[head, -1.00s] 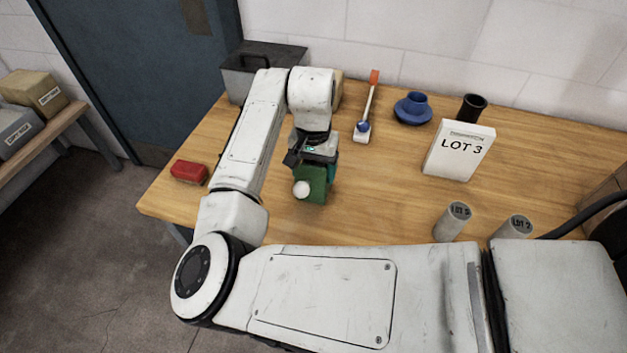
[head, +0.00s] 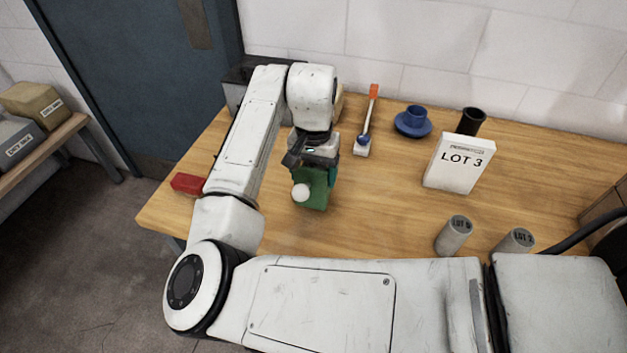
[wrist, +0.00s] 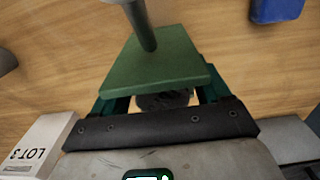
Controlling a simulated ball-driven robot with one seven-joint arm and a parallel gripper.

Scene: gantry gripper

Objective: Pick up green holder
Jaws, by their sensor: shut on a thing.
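The green holder (head: 316,197) is a green block with a short post and a white ball-like end, at the front of the table's middle in the head view. My gripper (head: 316,172) points down at it and is shut on it. In the wrist view the holder's flat green plate (wrist: 155,68) sits between the teal fingers of my gripper (wrist: 165,92), with its post pointing away. The fingers hide part of the holder. Its underside is hidden, so its height above the table is hard to tell.
A red block (head: 187,184) lies left of my arm. Behind are a grey box (head: 238,72), a white-based spoon-like tool (head: 366,125), a blue cup piece (head: 413,122) and a dark cup (head: 471,121). A LOT 3 box (head: 459,165) and two grey cylinders (head: 453,236) (head: 513,241) stand right.

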